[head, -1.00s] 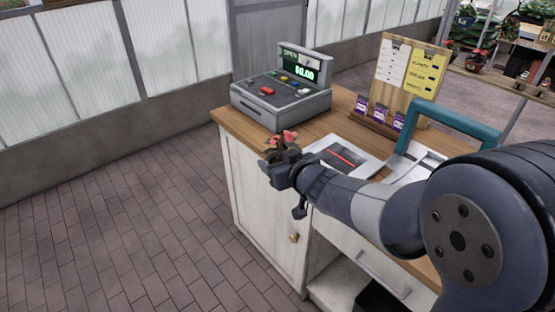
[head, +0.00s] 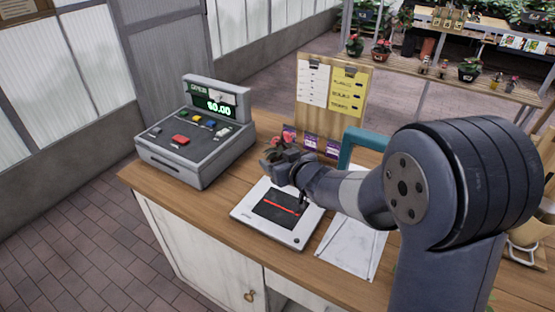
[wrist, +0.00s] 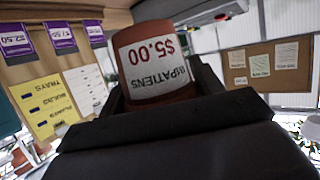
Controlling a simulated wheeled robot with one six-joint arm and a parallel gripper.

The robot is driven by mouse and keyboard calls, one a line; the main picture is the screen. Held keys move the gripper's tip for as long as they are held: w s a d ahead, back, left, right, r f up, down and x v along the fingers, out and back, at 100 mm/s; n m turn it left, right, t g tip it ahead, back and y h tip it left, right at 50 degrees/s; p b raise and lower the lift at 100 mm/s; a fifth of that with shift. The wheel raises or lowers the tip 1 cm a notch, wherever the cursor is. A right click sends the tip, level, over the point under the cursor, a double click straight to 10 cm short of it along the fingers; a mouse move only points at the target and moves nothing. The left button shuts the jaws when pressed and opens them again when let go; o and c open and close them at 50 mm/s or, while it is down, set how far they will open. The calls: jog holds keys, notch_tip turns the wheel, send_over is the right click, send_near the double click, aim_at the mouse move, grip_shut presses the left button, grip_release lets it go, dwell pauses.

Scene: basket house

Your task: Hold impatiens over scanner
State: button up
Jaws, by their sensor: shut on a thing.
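My gripper (head: 280,158) is shut on the impatiens (head: 283,140). Its red blooms show just above the jaws in the head view. In the wrist view its terracotta pot (wrist: 97,32) sits between the jaws, with a white label reading "IMPATIENS $5.00" upside down in the picture. The scanner (head: 252,228) is a white flat unit on the counter with a dark window and a red line. My gripper and the pot appear above the scanner's back edge in the head view. The exact height is hard to tell, and most of the pot is hidden there.
A grey cash register (head: 187,152) showing $0.00 stands to the left on the wooden counter (head: 215,215). A clipboard stand (head: 334,92) with purple price cards is behind my gripper. A teal-handled item (head: 362,135) is right of it. Plant shelves (head: 450,75) stand farther back.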

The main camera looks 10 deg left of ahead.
notch_tip(320, 180, down, 9)
jog(key=b, duration=0.8)
jog(key=shift+r, duration=0.15)
notch_tip(320, 180, up, 10)
jog(key=p, duration=0.9)
jog(key=shift+p, duration=0.35)
